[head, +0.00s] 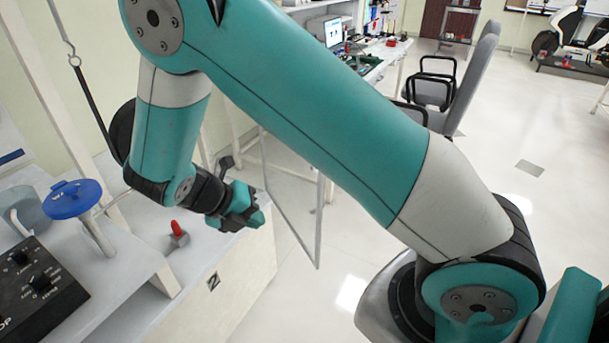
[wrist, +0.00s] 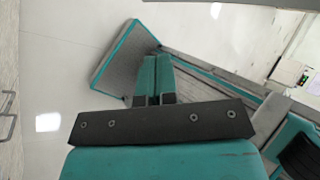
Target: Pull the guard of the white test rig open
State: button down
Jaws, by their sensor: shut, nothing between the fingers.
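The white test rig (head: 250,255) stands at the left in the head view, with white posts and a pale top. A clear panel in a thin grey frame (head: 319,225), which looks like its guard, stands out past the rig's right end, angled away from its front. My gripper (head: 254,214) is shut and empty, above the rig's right end and just left of the panel. I cannot tell whether it touches the panel. My forearm hides the panel's upper part. In the wrist view the shut fingers (wrist: 153,82) show with nothing between them.
On the rig are a red-knobbed part (head: 177,234), a blue-lidded item (head: 75,199) and a black control box (head: 38,285). A grey chair (head: 470,80) and a desk with a monitor (head: 334,32) stand behind. The floor (head: 520,130) at the right is largely clear.

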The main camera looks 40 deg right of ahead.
notch_tip(320, 180, up, 2)
jog(key=d+n+h+p, duration=0.1)
jog(key=n+h+p, duration=0.1)
jog(key=n+p, duration=0.1)
jog(key=p, duration=0.2)
send_near(314, 216)
jog(key=x, duration=0.5)
jog(key=shift+f, duration=0.35)
jog(key=shift+s+d+f, duration=0.15)
jog(key=shift+d, duration=0.5)
